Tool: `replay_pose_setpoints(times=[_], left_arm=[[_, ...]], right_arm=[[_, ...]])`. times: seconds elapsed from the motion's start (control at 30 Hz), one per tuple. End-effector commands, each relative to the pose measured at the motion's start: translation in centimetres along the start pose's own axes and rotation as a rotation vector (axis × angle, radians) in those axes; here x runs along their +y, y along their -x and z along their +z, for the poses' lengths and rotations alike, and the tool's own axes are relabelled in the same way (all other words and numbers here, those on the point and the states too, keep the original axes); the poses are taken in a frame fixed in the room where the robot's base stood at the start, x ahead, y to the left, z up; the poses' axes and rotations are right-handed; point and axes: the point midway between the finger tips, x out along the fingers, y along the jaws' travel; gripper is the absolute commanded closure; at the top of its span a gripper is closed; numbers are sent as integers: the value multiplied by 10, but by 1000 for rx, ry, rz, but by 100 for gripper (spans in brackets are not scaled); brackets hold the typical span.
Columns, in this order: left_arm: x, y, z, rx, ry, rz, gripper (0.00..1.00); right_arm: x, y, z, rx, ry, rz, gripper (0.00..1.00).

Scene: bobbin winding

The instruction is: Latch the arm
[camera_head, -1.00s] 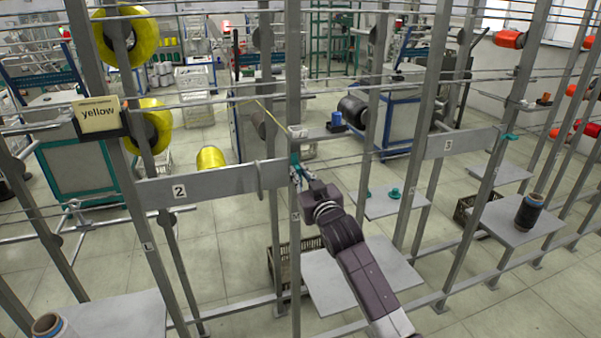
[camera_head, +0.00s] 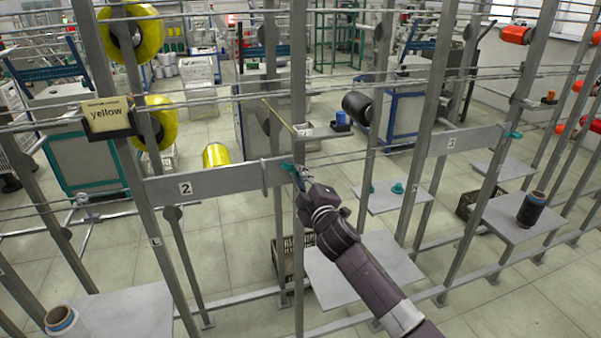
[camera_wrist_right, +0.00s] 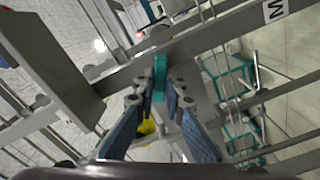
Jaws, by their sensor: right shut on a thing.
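The arm I see is a grey horizontal bar (camera_head: 225,182) marked 2, on the metal rack. A small teal handle (camera_head: 287,167) sits at its right end, beside an upright post (camera_head: 297,235). My right gripper (camera_head: 299,173) is at that post, shut on the teal handle. In the right wrist view, the teal handle (camera_wrist_right: 160,68) stands between the two fingertips (camera_wrist_right: 160,97) and against the grey bar. The fingers and post hide part of the handle, so I cannot tell whether it is latched. My left gripper is not in view.
Thin rails cross the rack. A grey shelf (camera_head: 340,272) lies below my arm. Yellow spools (camera_head: 130,35) hang at left; a dark bobbin (camera_head: 530,209) stands at right.

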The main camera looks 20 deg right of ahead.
Motion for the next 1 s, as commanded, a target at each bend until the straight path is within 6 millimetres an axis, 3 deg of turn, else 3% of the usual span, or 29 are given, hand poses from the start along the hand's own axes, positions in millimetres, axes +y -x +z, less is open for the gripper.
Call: replay_pose_setpoints(times=[0.5,1.0], left_arm=[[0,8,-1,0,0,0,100],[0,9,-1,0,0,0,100]], right_arm=[[-8,0,2,0,404,-2,100],[-10,0,3,-1,523,-2,100]])
